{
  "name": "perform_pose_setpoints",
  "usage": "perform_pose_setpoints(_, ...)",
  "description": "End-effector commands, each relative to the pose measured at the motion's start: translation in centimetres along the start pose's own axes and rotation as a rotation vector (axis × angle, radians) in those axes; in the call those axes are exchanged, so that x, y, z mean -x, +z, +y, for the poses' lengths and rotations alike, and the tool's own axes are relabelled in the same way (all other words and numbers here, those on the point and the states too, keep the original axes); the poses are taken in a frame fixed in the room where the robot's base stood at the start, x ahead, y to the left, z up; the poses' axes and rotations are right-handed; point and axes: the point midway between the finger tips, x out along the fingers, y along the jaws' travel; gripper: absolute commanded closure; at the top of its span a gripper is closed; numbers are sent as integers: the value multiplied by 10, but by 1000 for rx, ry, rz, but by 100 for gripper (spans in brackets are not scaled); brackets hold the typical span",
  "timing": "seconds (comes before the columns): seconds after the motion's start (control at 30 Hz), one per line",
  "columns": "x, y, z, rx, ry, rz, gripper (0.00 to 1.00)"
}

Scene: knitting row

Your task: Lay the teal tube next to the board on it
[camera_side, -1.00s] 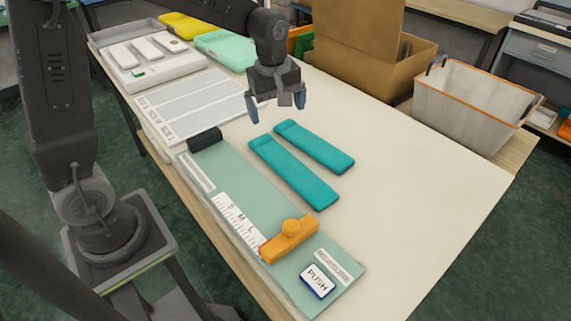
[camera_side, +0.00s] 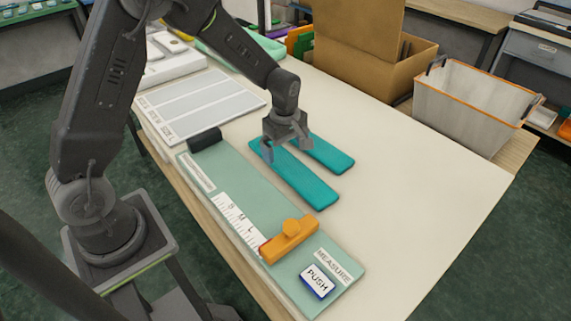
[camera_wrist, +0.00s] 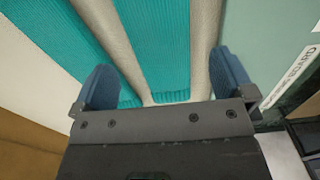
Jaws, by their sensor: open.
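Two long teal tubes lie side by side on the table. The teal tube next to the board (camera_side: 305,182) shows mid-frame in the wrist view (camera_wrist: 160,40); the second teal tube (camera_side: 333,155) lies farther from the board and is at the left in the wrist view (camera_wrist: 62,38). The pale green measuring board (camera_side: 243,185) has a printed scale, and its edge shows at the right of the wrist view (camera_wrist: 262,50). My gripper (camera_side: 284,150) is open over the far end of the tube next to the board, its fingers either side of that tube in the wrist view.
On the board are a black block (camera_side: 205,139) at the far end, an orange slider (camera_side: 289,240) and a PUSH button (camera_side: 317,281). A white sectioned tray (camera_side: 200,107) lies beyond the board. A cardboard box (camera_side: 375,65) and grey bin (camera_side: 470,105) stand behind. The right tabletop is clear.

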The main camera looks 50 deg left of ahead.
Motion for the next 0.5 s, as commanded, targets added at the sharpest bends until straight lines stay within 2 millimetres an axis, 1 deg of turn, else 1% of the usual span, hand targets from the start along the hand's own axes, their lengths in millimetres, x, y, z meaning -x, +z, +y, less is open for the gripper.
perform_pose_setpoints(0.1,-19,2,-1,-1,-6,-1,0)
perform_pose_setpoints(0.23,-37,2,-1,0,-5,-1,0)
perform_pose_setpoints(0.37,-45,2,0,-1,-3,-1,0)
perform_pose_setpoints(0.5,-45,2,0,-1,-2,-1,0)
